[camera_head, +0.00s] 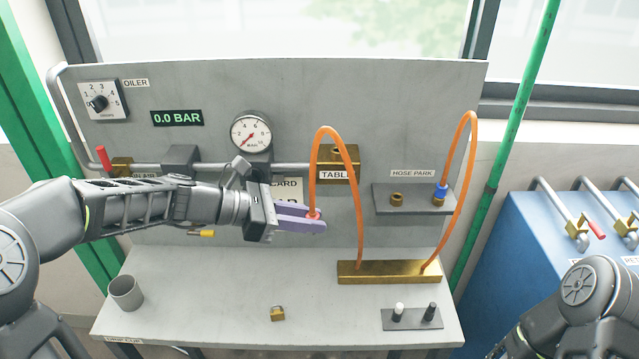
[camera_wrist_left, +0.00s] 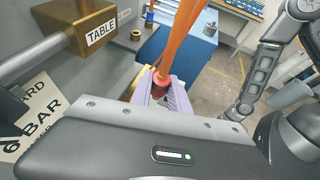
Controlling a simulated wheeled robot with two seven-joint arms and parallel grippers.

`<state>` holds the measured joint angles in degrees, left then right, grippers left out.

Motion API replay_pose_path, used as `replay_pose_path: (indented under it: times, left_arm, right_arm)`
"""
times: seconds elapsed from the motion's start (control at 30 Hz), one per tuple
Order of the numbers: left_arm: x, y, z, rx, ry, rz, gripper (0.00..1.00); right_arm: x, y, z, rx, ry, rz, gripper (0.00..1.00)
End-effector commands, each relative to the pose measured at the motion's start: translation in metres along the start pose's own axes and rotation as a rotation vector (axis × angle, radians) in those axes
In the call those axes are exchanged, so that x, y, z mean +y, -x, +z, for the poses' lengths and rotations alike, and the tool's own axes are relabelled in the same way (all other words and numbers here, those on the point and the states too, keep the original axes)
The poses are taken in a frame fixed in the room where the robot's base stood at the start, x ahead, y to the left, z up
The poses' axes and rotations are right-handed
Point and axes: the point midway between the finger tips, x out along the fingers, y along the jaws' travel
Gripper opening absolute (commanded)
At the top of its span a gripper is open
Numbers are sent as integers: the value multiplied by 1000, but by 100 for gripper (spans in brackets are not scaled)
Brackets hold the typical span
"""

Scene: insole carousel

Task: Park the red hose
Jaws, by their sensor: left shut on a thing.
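My left gripper (camera_head: 318,222) is shut on the red collar at the end of an orange hose, the red hose (camera_head: 313,214). The red collar also shows between the purple fingers in the left wrist view (camera_wrist_left: 160,82). The hose arches up and down to a brass block (camera_head: 388,272) on the bench. The HOSE PARK shelf (camera_head: 415,210) is to the right of the gripper. A brass fitting (camera_head: 397,199) on its left is bare. A second orange hose with a blue collar (camera_head: 441,190) sits on the right fitting. My right gripper is not in view.
The brass TABLE block (camera_head: 338,178) is on the panel just behind the held hose. A gauge (camera_head: 251,132) hangs above, and the display reads 0.0 BAR (camera_head: 177,118).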

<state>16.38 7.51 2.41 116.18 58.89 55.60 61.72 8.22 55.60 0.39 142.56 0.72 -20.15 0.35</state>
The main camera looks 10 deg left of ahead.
Motion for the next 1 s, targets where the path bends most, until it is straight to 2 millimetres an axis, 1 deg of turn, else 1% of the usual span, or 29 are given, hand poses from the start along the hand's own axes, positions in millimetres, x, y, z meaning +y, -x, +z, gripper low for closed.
replay_pose_path:
  times: [0.03,0.07,0.1,0.2,0.3,0.4,0.53,1.0]
  left_arm:
    - [0,-4,-32,-2,19,6,0]
    - [0,-5,-48,-5,24,13,0]
    - [0,-6,-70,-9,30,27,0]
    - [-1,-6,-120,-9,47,72,0]
    - [-4,-3,-154,-7,60,113,0]
    - [-5,-1,-174,-2,68,142,0]
    - [-6,1,-182,1,68,156,0]
    - [-6,0,-182,1,66,155,0]
  right_arm:
    - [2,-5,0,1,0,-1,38]
    - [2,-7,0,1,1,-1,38]
    - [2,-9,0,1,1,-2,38]
    - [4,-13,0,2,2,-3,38]
    - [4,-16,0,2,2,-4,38]
    - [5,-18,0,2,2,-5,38]
    - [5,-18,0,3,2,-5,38]
    - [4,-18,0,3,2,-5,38]
